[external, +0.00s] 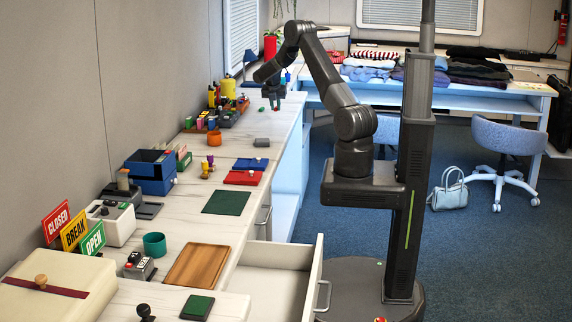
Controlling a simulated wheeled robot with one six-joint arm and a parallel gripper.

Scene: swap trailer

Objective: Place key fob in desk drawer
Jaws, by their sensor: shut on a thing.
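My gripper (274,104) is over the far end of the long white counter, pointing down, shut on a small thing. That thing is largely hidden by the fingers and too small to tell for sure whether it is the key fob; specks of red and green show at the fingertips. The desk drawer (318,268) is pulled open at the near right side of the counter, far from my gripper. The visible part of its inside looks empty. No other key fob can be made out.
The counter holds a wooden tray (198,264), a dark green mat (226,202), a blue box (150,172), a grey block (262,142) and a rack of small bright items (228,117). Folded clothes lie on the back table (440,97). A chair (508,138) stands right.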

